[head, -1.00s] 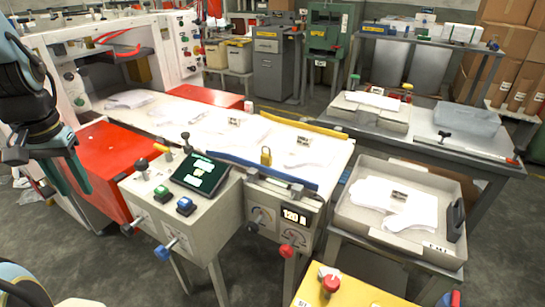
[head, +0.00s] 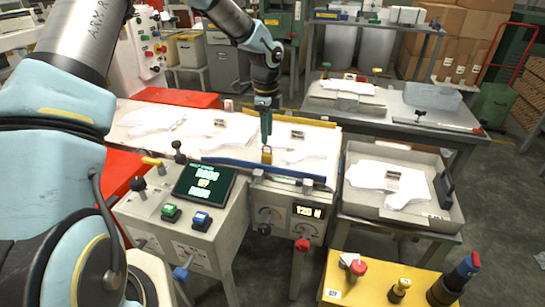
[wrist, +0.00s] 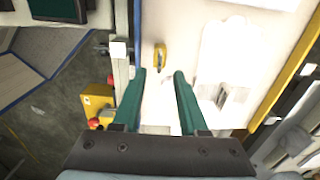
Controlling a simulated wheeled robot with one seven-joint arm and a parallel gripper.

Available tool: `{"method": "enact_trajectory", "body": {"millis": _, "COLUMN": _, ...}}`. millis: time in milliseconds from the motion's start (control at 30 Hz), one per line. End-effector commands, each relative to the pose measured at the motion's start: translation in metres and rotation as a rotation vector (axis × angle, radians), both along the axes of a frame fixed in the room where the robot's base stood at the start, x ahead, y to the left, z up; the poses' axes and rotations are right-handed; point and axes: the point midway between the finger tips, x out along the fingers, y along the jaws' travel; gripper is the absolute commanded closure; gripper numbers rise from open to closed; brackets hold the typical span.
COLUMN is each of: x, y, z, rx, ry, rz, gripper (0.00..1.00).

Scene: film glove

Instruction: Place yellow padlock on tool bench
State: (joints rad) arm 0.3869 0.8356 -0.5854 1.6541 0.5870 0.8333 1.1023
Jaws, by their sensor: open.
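The yellow padlock (head: 267,155) stands on the pale conveyor table (head: 326,140), near its blue front rail. It also shows in the wrist view (wrist: 160,57), just beyond the fingertips and roughly midway between them. My gripper (head: 266,141), with green fingers, hangs pointing down close over the padlock. In the wrist view my gripper (wrist: 159,75) is open, with nothing between its fingers. No bench carries a readable name; a grey workbench (head: 365,127) stands at the back right and may be the tool bench.
A control box with a screen (head: 205,181) stands in front of the conveyor. The blue rail (head: 262,172) runs beside the padlock. A grey tray (head: 355,212) with white gloves is to the right. A yellow table (head: 375,287) with several tools is at front right.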

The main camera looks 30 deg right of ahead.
Motion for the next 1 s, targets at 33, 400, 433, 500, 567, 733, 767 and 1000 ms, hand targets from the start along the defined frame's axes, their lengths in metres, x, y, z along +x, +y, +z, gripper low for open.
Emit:
{"method": "enact_trajectory", "body": {"millis": 33, "x": -0.001, "y": 0.001, "z": -0.009, "rx": 0.003, "ry": 0.005, "rz": 0.001, "gripper": 0.57}}
{"method": "enact_trajectory", "body": {"millis": 400, "x": -0.001, "y": 0.001, "z": -0.045, "rx": 0.001, "ry": 0.003, "rz": 0.004, "gripper": 0.57}}
{"method": "enact_trajectory", "body": {"millis": 433, "x": -0.001, "y": 0.001, "z": -0.048, "rx": 0.001, "ry": 0.003, "rz": 0.004, "gripper": 0.57}}
{"method": "enact_trajectory", "body": {"millis": 500, "x": -0.001, "y": 0.001, "z": -0.057, "rx": 0.003, "ry": 0.004, "rz": 0.004, "gripper": 0.57}}
{"method": "enact_trajectory", "body": {"millis": 567, "x": -0.001, "y": 0.000, "z": -0.066, "rx": 0.003, "ry": 0.004, "rz": 0.005, "gripper": 0.57}}
{"method": "enact_trajectory", "body": {"millis": 733, "x": -0.001, "y": 0.001, "z": -0.087, "rx": 0.003, "ry": 0.001, "rz": 0.005, "gripper": 0.57}}
{"method": "enact_trajectory", "body": {"millis": 767, "x": -0.001, "y": 0.001, "z": -0.089, "rx": 0.002, "ry": 0.001, "rz": 0.005, "gripper": 0.57}}
{"method": "enact_trajectory", "body": {"millis": 1000, "x": 0.000, "y": 0.000, "z": -0.092, "rx": 0.001, "ry": 0.000, "rz": 0.006, "gripper": 0.57}}
